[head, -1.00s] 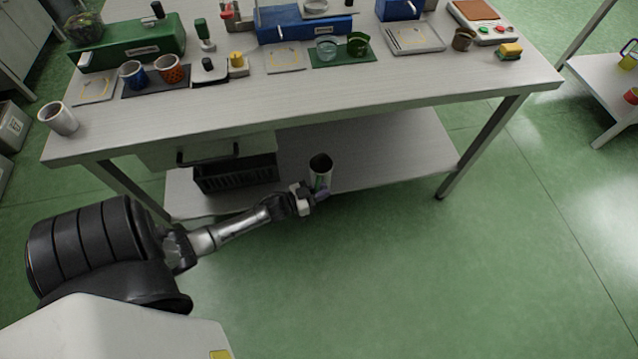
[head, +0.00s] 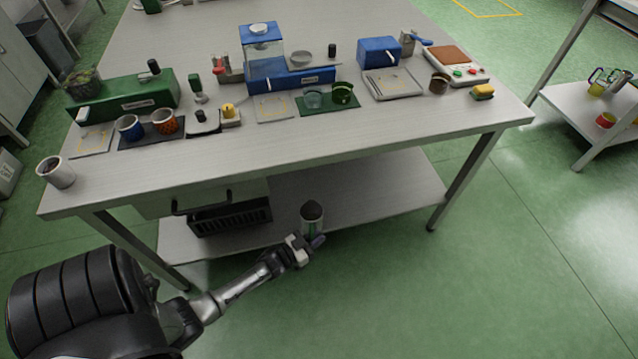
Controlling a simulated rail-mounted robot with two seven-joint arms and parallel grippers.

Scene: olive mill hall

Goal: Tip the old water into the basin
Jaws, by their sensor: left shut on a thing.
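My left gripper (head: 306,246) is shut on a grey, cup-like vessel (head: 312,226) low in front of the table. The vessel stands roughly upright, with its dark open mouth facing up. Whether water is in it I cannot tell. It overlaps the table's lower shelf (head: 385,190) in the picture. I cannot tell for certain which thing is the basin. My right gripper is not in view.
The worktable (head: 330,137) carries a white cup (head: 60,178) at its left corner, a blue cup (head: 129,127), an orange patterned cup (head: 164,121) and a yellow sponge (head: 482,92). A black crate (head: 232,220) sits under a drawer (head: 203,199). Green floor is clear at front right.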

